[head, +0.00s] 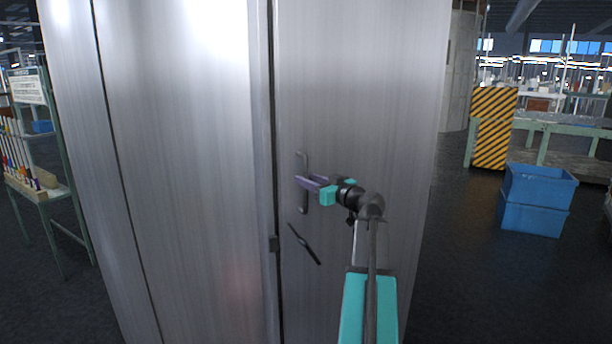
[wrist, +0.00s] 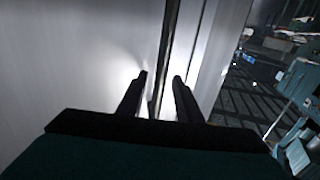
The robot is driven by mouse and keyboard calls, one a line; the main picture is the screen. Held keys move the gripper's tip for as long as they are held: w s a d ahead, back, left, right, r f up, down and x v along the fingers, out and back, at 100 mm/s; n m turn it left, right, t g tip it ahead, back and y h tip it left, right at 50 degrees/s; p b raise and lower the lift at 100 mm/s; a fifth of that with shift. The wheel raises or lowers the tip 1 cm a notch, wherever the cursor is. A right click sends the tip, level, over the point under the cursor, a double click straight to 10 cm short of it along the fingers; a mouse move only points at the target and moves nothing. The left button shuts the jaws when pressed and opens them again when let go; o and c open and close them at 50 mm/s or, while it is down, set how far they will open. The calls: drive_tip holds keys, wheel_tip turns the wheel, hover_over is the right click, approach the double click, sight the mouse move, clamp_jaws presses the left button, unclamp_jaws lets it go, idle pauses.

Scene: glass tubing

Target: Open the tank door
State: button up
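The tank (head: 185,150) is a tall brushed-metal cabinet filling the middle of the head view. Its door (head: 350,90) is the panel right of a dark vertical seam and looks shut. I cannot tell whether that bar is the handle or the seam, or whether the fingers touch the handle.
A dark slanted lever (head: 303,243) is on the door below the handle. A rack table (head: 45,190) stands at the left. Blue bins (head: 535,200) and a striped yellow-black panel (head: 494,128) stand at the right. The floor between door and bins is clear.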

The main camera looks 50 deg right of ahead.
drive_tip(key=shift+w, duration=0.85)
clamp_jaws()
drive_tip(key=shift+s, duration=0.1)
